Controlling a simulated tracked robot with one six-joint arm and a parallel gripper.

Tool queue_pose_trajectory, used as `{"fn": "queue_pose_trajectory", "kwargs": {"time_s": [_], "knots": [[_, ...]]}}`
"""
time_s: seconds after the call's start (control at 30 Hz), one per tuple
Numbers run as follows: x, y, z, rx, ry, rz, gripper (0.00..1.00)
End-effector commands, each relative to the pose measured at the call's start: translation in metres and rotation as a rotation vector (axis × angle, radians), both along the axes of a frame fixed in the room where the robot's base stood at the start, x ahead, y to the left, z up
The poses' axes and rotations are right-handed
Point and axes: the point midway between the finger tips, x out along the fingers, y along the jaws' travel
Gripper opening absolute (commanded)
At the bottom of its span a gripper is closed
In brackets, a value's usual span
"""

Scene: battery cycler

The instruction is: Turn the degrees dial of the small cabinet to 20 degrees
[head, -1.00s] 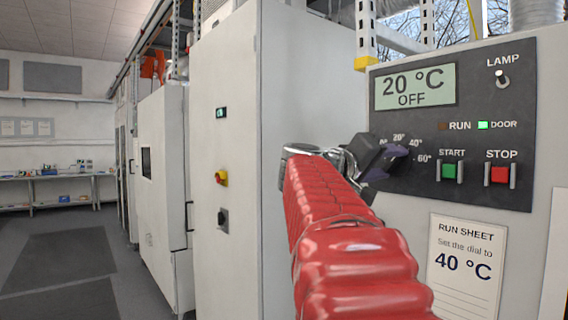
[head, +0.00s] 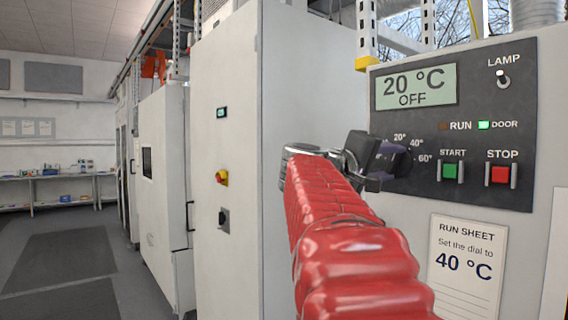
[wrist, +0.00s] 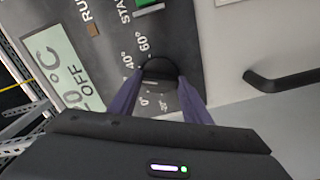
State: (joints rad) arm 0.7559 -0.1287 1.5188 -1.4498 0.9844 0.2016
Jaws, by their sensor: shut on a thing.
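The dial (wrist: 159,68) is a dark round knob on the cabinet's dark panel, between the purple fingers of my gripper (wrist: 160,82) in the wrist view. My gripper (head: 377,160) is shut on it. The marks 20°, 40° and 60° (head: 424,159) show beside my gripper. I cannot tell which mark the dial points at. The display (head: 416,87) above reads "20 °C OFF". It also shows in the wrist view (wrist: 55,62).
The green START (head: 449,171) and red STOP (head: 499,175) buttons sit right of the dial, with a lamp switch (head: 503,81) above. The DOOR light (head: 483,125) is green. A run sheet (head: 465,262) below says 40 °C. A tall cabinet (head: 232,160) stands left.

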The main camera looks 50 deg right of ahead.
Motion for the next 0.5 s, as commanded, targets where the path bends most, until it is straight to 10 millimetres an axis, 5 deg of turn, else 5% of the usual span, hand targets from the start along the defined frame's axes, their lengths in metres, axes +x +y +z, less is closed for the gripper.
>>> {"fn": "queue_pose_trajectory", "kwargs": {"time_s": [0.5], "knots": [[0.0021,-0.0013,-0.0029,0.06,0.357,0.003,0.21]]}}
